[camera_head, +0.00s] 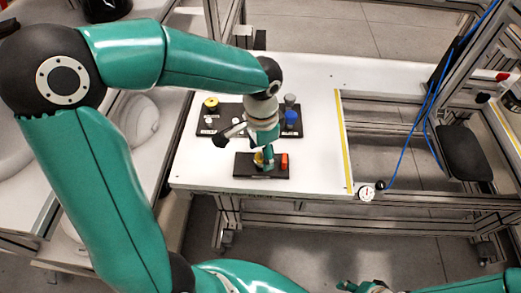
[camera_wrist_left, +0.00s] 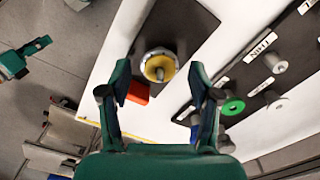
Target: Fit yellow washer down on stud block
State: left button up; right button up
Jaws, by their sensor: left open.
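The yellow washer (camera_wrist_left: 159,67) shows in the left wrist view as a ring around a grey round stud end, over a pale round base on the dark stud block (camera_wrist_left: 185,25). Whether it is fully seated cannot be told. In the head view the washer (camera_head: 259,158) is small, on the dark block (camera_head: 244,170) near the table's front edge. My left gripper (camera_wrist_left: 160,84) is open, its fingers apart on either side of the washer without visible contact; it also shows in the head view (camera_head: 267,152). My right gripper (camera_head: 365,286) is only partly visible at the bottom edge.
A red-orange piece (camera_wrist_left: 138,92) sits beside the washer, close to the left finger. The white table (camera_head: 315,150) is clear on the right.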

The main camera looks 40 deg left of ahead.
aim_at(261, 153)
pick_arm(q)
notch_tip(261, 153, up, 12)
dwell(0.6)
jog(key=shift+f, duration=0.1)
